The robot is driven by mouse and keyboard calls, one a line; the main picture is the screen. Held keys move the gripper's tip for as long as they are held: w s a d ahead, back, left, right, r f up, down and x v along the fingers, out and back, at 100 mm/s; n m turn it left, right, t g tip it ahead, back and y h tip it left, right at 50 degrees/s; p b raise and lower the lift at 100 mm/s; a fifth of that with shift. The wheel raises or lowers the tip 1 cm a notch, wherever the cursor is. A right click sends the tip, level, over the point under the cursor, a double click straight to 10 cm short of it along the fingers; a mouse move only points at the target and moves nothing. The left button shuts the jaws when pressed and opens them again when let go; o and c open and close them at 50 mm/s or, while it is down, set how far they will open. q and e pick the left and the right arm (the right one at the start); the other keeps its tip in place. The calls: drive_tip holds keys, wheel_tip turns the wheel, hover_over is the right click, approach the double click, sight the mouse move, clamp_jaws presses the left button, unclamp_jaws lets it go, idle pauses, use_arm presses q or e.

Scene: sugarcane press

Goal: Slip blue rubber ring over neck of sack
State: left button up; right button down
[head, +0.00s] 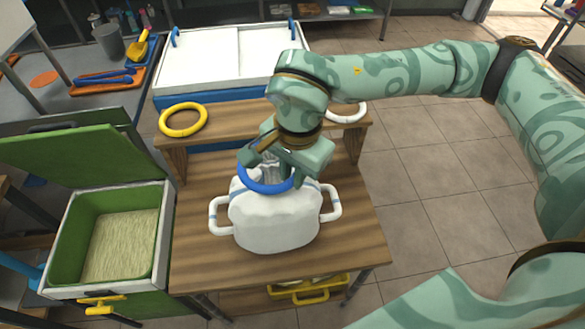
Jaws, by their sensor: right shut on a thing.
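The white sack (275,220) stands upright on the wooden table, with a white loop handle on each side. Its gathered grey neck (270,172) points up. The blue rubber ring (262,188) is held by my right gripper (268,165) at the top of the sack. The ring's near arc passes in front of the neck, and its far side is hidden by the gripper, so I cannot tell whether it fully encircles the neck. My right gripper is shut on the ring. My left gripper is not in view.
A yellow ring (183,119) and a white ring (347,112) lie on the raised wooden shelf (232,117) behind the sack. An open green bin (75,235) with pale grain-like contents stands at left. A white-lidded chest (225,60) is behind. Tiled floor at right is free.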

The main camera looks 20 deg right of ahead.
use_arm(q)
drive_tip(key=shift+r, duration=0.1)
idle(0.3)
use_arm(e)
drive_tip(key=c, duration=0.9)
unclamp_jaws()
use_arm(q)
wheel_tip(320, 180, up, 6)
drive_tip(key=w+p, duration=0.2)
drive_tip(key=p, duration=0.4)
use_arm(e)
wheel_tip(320, 180, up, 9)
idle(0.4)
